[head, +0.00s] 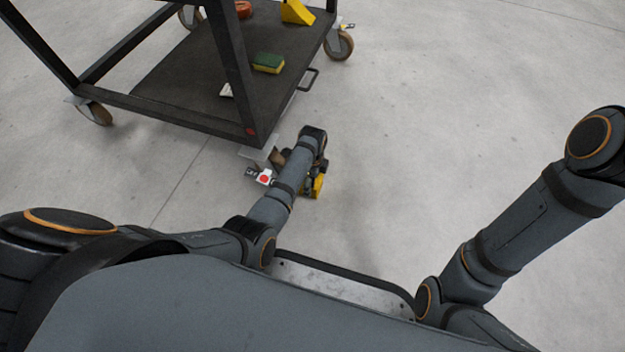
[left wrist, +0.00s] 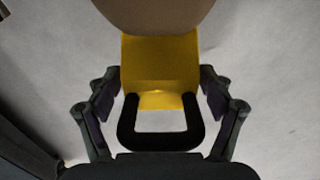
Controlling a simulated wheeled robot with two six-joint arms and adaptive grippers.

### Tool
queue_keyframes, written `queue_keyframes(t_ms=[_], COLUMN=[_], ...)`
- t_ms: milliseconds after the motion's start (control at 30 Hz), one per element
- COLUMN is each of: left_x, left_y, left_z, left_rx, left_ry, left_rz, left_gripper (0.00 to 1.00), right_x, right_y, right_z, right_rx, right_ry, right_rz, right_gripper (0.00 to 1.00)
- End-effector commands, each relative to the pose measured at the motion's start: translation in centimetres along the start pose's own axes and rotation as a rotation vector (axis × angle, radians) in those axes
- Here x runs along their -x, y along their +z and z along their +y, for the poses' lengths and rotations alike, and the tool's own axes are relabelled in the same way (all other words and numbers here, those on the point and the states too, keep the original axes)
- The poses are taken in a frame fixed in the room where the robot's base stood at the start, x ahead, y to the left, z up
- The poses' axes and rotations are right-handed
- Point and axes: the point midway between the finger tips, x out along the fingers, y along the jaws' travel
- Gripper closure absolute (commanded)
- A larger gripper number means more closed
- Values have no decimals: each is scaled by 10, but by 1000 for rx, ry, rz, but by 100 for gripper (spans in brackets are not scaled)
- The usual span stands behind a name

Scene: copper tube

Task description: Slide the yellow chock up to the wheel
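The yellow chock (head: 318,187) is on the floor by the cart's near corner, mostly hidden behind my left forearm. In the left wrist view the yellow chock (left wrist: 160,65) and its black handle (left wrist: 160,142) lie between the fingers of my left gripper (left wrist: 160,90). These fingers look open, one on each side of the chock; contact is unclear. The brown wheel (left wrist: 155,10) overlaps the chock's far end in that view, and I cannot tell whether they touch. My left gripper (head: 307,177) is partly hidden in the head view. My right gripper is out of view.
The dark cart (head: 190,90) stands above the chock. Its shelf carries a green-yellow sponge (head: 268,63) and another yellow wedge (head: 297,12). Other casters (head: 95,112) stand at its corners. The grey floor (head: 440,110) to the right is clear.

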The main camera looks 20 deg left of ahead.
Motion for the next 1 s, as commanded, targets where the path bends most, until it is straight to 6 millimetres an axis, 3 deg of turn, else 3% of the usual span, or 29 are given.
queue_keyframes(t_ms=[67,433,467,500,667,1000], left_x=[0,0,0,0,0,2], left_y=[0,0,0,0,0,0], left_z=[0,0,0,0,0,0], left_rx=[0,0,0,0,0,0], left_ry=[0,1,1,1,1,0], left_rz=[0,0,0,0,0,0], left_gripper=[37,87,31,26,6,6], right_x=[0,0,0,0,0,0], right_y=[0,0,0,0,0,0], right_z=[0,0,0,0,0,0], right_rx=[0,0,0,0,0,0], right_ry=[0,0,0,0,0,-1], right_rz=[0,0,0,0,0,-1], right_gripper=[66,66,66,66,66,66])
